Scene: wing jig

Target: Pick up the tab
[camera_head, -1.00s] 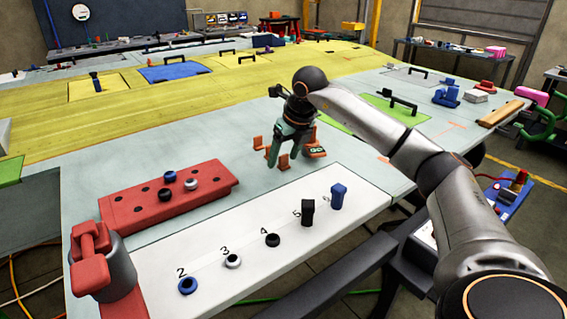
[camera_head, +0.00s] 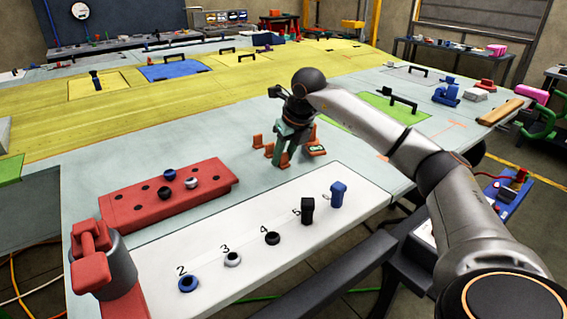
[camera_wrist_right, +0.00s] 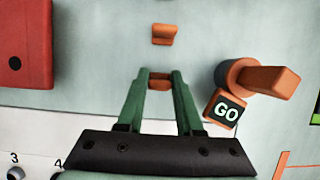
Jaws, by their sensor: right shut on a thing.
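In the right wrist view, a small orange tab (camera_wrist_right: 159,82) sits between the green fingers of my right gripper (camera_wrist_right: 160,76). The fingers are shut on it from both sides, near their tips. In the head view, my right gripper (camera_head: 282,157) points down at the pale table top, with an orange piece (camera_head: 285,160) low between its fingers. Whether the tab touches the table is hard to tell. My left gripper is not in view.
Another orange piece (camera_wrist_right: 165,34) stands just beyond the fingertips. An orange post with an arm (camera_wrist_right: 268,80) and a GO plate (camera_wrist_right: 225,109) are close to the right finger. A red block with holes (camera_head: 168,192) lies to the left. A white numbered strip (camera_head: 215,285) runs along the front.

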